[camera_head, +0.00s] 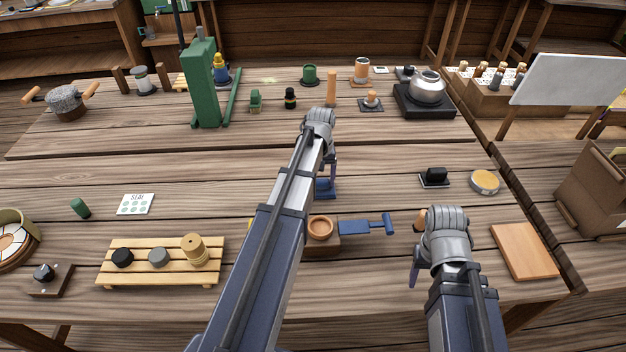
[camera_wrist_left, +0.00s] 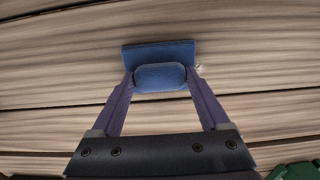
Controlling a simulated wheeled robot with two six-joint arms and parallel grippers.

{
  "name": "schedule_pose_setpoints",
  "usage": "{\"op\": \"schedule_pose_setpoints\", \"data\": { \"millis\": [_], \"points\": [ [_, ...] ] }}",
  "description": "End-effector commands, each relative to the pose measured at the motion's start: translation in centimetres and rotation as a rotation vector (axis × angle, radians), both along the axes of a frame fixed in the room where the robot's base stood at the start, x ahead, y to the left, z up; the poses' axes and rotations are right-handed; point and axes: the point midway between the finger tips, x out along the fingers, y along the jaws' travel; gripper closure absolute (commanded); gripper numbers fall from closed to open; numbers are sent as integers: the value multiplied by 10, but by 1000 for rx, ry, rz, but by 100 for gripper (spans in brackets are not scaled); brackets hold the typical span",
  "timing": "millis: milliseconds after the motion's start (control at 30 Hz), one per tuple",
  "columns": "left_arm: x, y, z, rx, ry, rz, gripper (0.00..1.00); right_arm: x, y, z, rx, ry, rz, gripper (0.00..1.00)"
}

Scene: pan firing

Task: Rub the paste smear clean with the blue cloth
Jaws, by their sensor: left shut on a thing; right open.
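The blue cloth pad (camera_wrist_left: 160,52) has a rounded raised grip on top. It also shows in the head view (camera_head: 325,189), low at the table's middle and partly hidden by my left arm. My left gripper (camera_wrist_left: 160,78) is shut on the grip, one finger on each side. The pad appears flat against the wood, though contact is hard to confirm. A tiny pale speck (camera_wrist_left: 198,67) shows at the pad's right edge; I cannot tell whether it is the paste smear. No smear is clear near the pad. My right gripper (camera_head: 416,273) is open and empty at the front right.
A wooden bowl (camera_head: 320,228) and a blue flat tool (camera_head: 367,225) lie in front of the pad. A slatted rack (camera_head: 128,272) stands front left, a wooden board (camera_head: 524,250) at right. A green press (camera_head: 204,85) stands behind left.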

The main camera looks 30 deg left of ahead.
Motion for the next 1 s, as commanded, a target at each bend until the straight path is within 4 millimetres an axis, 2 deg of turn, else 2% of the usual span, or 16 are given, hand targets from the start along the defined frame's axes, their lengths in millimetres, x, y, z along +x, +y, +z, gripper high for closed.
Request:
{"op": "schedule_pose_setpoints", "data": {
  "millis": [433, 800, 1000],
  "points": [
    [8, -14, -1, -3, -1, -2, 92, 0, 0, -1, 0, 0, 0, 43],
    [22, -38, 1, -2, -1, -1, 92, 0, 0, 1, 0, 0, 0, 43],
    [23, -41, 0, -2, -1, 1, 92, 0, 0, 0, 0, 0, 0, 43]
  ]
}}
